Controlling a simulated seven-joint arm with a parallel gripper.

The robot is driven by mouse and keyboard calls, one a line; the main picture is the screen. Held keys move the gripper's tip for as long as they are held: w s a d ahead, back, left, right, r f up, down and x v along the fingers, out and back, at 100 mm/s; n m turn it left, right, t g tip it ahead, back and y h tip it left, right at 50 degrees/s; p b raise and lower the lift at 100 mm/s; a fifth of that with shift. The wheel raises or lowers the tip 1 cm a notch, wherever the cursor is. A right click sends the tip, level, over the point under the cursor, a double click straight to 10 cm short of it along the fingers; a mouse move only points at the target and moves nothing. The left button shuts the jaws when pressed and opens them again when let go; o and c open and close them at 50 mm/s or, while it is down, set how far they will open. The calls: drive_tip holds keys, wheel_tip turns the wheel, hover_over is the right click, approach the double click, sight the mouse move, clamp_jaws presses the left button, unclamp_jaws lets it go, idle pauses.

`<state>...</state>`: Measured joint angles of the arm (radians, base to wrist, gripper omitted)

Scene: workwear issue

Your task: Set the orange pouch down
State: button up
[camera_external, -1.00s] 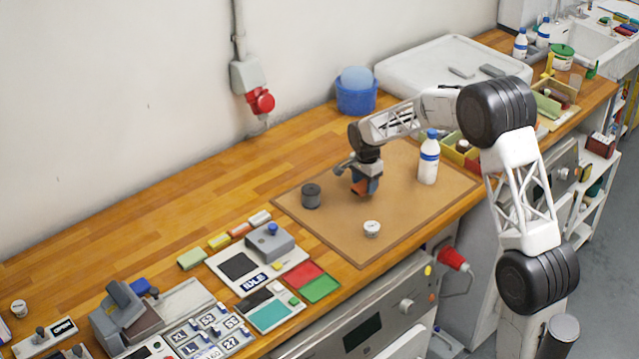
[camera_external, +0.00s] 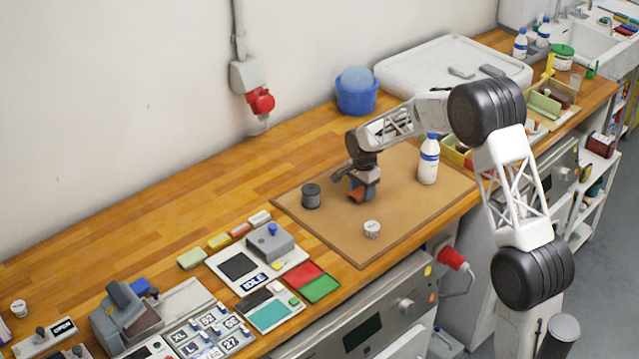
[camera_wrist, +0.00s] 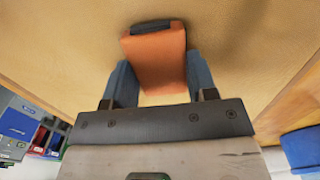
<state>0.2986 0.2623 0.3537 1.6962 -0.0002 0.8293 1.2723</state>
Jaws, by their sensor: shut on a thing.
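The orange pouch (camera_wrist: 158,62) with a dark band along its top end is between my fingers in the wrist view. In the external view the pouch (camera_external: 357,195) shows as a small orange patch under my gripper (camera_external: 362,190). My gripper (camera_wrist: 155,88) is shut on it and points down, low over the brown mat (camera_external: 400,215). I cannot tell whether the pouch touches the mat. Most of it is hidden by the fingers in the external view.
A dark grey cylinder (camera_external: 311,196) stands left of my gripper, and a small white cup (camera_external: 372,229) stands in front. A white bottle with a blue cap (camera_external: 428,160) stands to the right. The mat's front right part is clear.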

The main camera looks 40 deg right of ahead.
sight(362, 192)
drive_tip(key=shift+f, duration=0.15)
drive_tip(key=o, duration=0.9)
wheel_tip(362, 192, up, 12)
drive_tip(key=shift+r, duration=0.1)
idle(0.6)
drive_tip(key=shift+s, duration=0.1)
idle(0.5)
